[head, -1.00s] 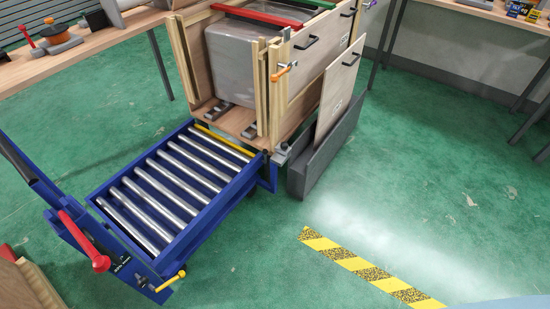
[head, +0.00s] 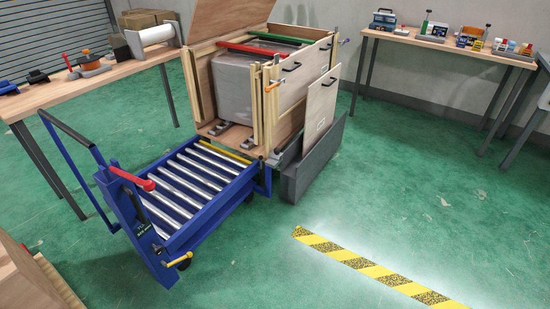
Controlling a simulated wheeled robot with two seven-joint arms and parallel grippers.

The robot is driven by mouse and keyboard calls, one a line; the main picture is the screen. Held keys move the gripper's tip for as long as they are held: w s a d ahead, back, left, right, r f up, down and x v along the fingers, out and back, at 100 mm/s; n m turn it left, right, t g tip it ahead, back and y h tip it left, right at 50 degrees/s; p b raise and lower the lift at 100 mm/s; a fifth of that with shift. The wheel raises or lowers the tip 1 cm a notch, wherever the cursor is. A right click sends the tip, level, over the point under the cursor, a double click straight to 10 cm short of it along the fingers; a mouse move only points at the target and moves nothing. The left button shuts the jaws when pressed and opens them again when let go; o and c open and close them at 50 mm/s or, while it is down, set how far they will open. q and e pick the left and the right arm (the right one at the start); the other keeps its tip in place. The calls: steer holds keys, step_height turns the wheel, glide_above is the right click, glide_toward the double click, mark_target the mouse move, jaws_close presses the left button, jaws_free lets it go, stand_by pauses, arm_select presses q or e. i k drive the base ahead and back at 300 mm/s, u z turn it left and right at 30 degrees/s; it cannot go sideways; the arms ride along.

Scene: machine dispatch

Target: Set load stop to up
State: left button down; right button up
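A blue roller cart (head: 218,208) with several steel rollers stands left of centre, its far end against the wooden crate (head: 292,85). A yellow bar (head: 226,151) lies across the cart's far end, low and near roller level. At the near end a blue post (head: 150,235) carries a red-knobbed lever (head: 137,180) and a small yellow handle (head: 178,260). A dark label sits on the post, too small to read. I cannot tell which part is the load stop. Neither of my grippers shows.
The crate holds a grey machine (head: 232,85) under red and green bars; a panel (head: 322,108) leans in a dark grey holder (head: 310,165). Benches stand at the left (head: 100,75) and back right (head: 400,38). A striped floor strip (head: 375,270) lies at front right. Green floor there is open.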

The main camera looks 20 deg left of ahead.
mark_target(260, 157)
steer(key=z, duration=0.15)
steer(key=i, duration=1.7)
steer(key=u, duration=1)
steer(key=i, duration=1.15)
steer(key=u, duration=1.25)
steer(key=i, duration=0.2)
steer(key=u, duration=0.3)
